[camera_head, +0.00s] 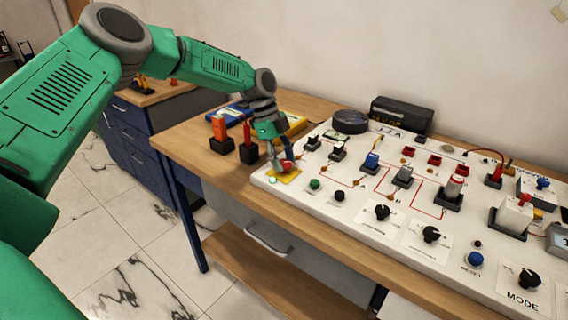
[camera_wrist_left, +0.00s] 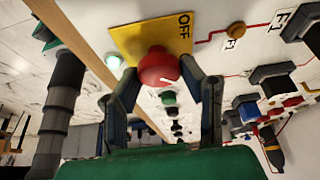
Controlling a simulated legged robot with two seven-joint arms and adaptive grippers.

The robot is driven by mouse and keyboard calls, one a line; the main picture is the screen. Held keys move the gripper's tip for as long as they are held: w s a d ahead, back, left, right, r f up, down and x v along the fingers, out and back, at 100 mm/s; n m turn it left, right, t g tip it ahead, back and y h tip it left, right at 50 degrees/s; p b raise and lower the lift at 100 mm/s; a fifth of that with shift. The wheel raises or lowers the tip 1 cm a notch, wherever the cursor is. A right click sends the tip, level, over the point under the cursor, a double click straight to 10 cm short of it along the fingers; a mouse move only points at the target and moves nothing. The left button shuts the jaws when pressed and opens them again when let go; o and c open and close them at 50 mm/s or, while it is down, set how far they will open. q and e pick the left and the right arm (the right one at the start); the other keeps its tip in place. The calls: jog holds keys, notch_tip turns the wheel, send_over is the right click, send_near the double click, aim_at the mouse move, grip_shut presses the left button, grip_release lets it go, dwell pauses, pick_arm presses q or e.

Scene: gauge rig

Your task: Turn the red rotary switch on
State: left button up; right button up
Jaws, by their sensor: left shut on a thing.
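The red rotary switch (camera_wrist_left: 158,68) sits on a yellow plate (camera_wrist_left: 128,42) marked OFF, at the left end of the white panel. In the left wrist view my left gripper (camera_wrist_left: 160,82) has one finger on each side of the red knob and is shut on it. In the head view the left gripper (camera_head: 284,166) reaches down onto the red switch (camera_head: 287,166), whose yellow plate (camera_head: 287,178) shows below it. The gripper partly covers the knob. A white mark shows on the knob in the wrist view. My right gripper is not in view.
The white panel (camera_head: 330,215) carries black knobs (camera_head: 382,212), a green button (camera_head: 315,184), a blue button (camera_head: 475,259) and several switches. Orange and red-handled things (camera_head: 219,127) stand in dark holders behind the gripper. The bench's front edge is close to the switch.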

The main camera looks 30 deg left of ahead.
pick_arm(q)
jog(key=shift+s+a+f, duration=0.1)
jog(key=shift+s+f, duration=0.05)
jog(key=shift+f, duration=0.2)
jog(key=o, duration=0.9)
jog(key=shift+o, duration=1.2)
jog(key=shift+w+a, duration=0.15)
jog(key=shift+w, duration=0.15)
jog(key=shift+a+r, duration=0.1)
jog(key=shift+r, duration=0.25)
jog(key=v, duration=1.1)
jog(key=shift+w, duration=0.2)
jog(key=shift+a, duration=0.1)
